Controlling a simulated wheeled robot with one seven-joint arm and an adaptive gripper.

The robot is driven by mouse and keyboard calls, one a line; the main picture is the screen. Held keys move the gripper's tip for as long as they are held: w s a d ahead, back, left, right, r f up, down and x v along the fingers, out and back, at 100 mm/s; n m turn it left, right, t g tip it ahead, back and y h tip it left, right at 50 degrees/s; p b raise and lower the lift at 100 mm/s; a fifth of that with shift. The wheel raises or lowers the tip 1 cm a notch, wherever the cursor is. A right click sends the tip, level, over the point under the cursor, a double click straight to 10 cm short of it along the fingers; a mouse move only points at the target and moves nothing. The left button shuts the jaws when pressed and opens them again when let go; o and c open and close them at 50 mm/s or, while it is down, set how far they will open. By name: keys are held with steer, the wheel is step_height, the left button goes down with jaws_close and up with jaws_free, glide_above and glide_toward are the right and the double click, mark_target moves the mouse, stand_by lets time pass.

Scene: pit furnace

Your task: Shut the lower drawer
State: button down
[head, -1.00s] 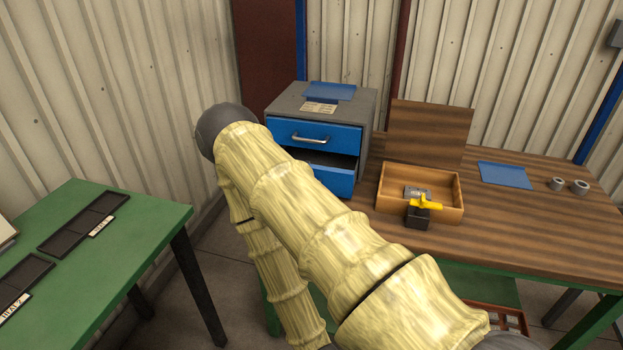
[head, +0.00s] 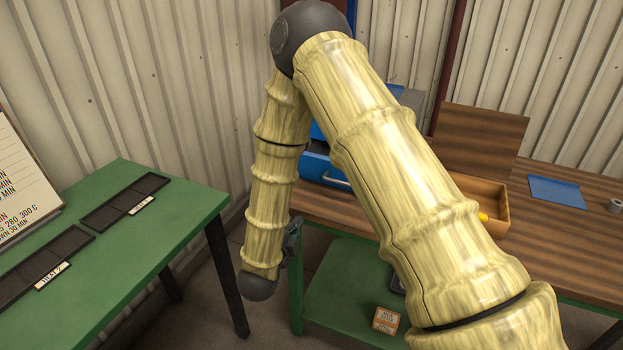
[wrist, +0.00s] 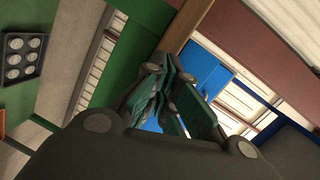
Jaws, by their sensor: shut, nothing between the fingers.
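The drawer cabinet (head: 408,98) stands on the wooden bench, mostly hidden behind my arm in the head view. Its lower drawer (head: 322,170) sticks out, with a blue front and a pale handle; dark inside shows above the front. A sliver of the blue upper drawer (head: 317,132) shows above it. My gripper (head: 292,240) is low beside the bench's front left corner, below the lower drawer and apart from it, partly hidden by my forearm. In the wrist view my gripper (wrist: 172,100) has its dark fingers together, empty, with a blue drawer front (wrist: 205,70) beyond them.
A wooden box (head: 492,205) with an upright lid (head: 478,140) and a blue sheet (head: 556,192) are on the bench. A green table (head: 130,245) with dark trays stands left, a floor gap between. A green lower shelf (head: 345,270) lies under the bench.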

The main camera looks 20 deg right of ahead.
mark_target(315, 171)
step_height(315, 171, up, 6)
steer(key=w+r+m+h, duration=0.1)
steer(key=m+h, duration=0.2)
steer(key=m, duration=0.2)
steer(key=shift+g, duration=0.3)
steer(key=p+x, duration=0.1)
steer(key=x, duration=0.6)
steer(key=p+x, duration=0.2)
steer(key=x, duration=0.5)
steer(key=shift+f, duration=0.2)
steer(key=b+x, duration=0.3)
steer(key=x, duration=0.6)
steer(key=shift+w+d, duration=0.1)
steer(key=shift+w+d+r, duration=0.1)
steer(key=shift+w+r, duration=0.05)
steer(key=shift+r, duration=0.15)
steer(key=shift+n, duration=0.3)
steer(key=b+v, duration=0.1)
steer(key=v, duration=0.3)
steer(key=b+v, duration=0.1)
steer(key=v, duration=0.9)
steer(key=shift+f+b, duration=0.35)
steer(key=shift+b, duration=0.05)
